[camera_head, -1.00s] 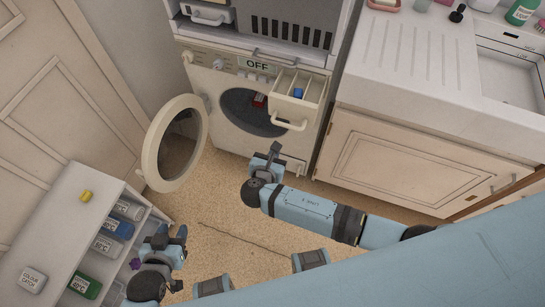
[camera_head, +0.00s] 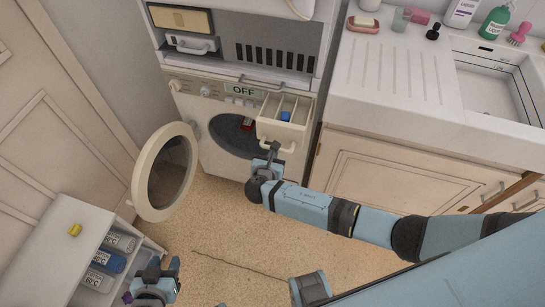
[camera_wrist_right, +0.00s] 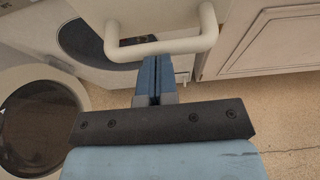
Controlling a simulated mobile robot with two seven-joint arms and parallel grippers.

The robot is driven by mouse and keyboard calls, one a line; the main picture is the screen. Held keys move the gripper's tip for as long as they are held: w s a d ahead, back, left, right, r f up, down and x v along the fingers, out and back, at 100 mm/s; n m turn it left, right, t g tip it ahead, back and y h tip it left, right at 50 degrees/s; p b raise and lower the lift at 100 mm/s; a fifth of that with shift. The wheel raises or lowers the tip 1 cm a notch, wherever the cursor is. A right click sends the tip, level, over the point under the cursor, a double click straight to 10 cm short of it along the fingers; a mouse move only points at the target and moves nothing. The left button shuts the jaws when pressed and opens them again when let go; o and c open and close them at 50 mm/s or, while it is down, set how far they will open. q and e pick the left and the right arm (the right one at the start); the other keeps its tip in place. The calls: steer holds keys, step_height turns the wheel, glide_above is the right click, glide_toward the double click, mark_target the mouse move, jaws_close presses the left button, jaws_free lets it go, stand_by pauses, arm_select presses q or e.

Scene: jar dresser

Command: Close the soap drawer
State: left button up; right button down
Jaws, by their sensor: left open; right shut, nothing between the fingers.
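The soap drawer (camera_head: 283,119) sticks out open from the top right of the washing machine, with a blue item (camera_head: 286,116) in one compartment. Its white handle (camera_head: 278,148) hangs at the front and also shows large in the right wrist view (camera_wrist_right: 163,47). My right gripper (camera_head: 271,152) is shut and empty. Its fingertips are at the drawer front just below the handle bar; I cannot tell whether they touch it. My left gripper (camera_head: 160,272) is open at the lower left, beside the white cabinet.
The washing machine's round door (camera_head: 166,172) stands open at the left. A red item (camera_head: 247,125) shows inside the drum. A white cabinet (camera_head: 52,254) with bottles is at the lower left. The sink counter (camera_head: 390,75) and its cupboard bound the right. The floor between is clear.

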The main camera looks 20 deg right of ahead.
steer(key=w+d, duration=0.2)
steer(key=w, duration=0.1)
steer(key=w+d+b, duration=0.1)
steer(key=w+d, duration=0.2)
steer(key=w, duration=0.1)
steer(key=w+d, duration=0.2)
steer(key=w, duration=0.2)
steer(key=shift+w+d+b, duration=0.25)
steer(key=shift+d+b, duration=0.05)
steer(key=shift+d, duration=0.05)
steer(key=shift+w+d, duration=0.25)
steer(key=shift+r, duration=0.2)
steer(key=shift+w+d, duration=0.1)
steer(key=shift+r, duration=0.1)
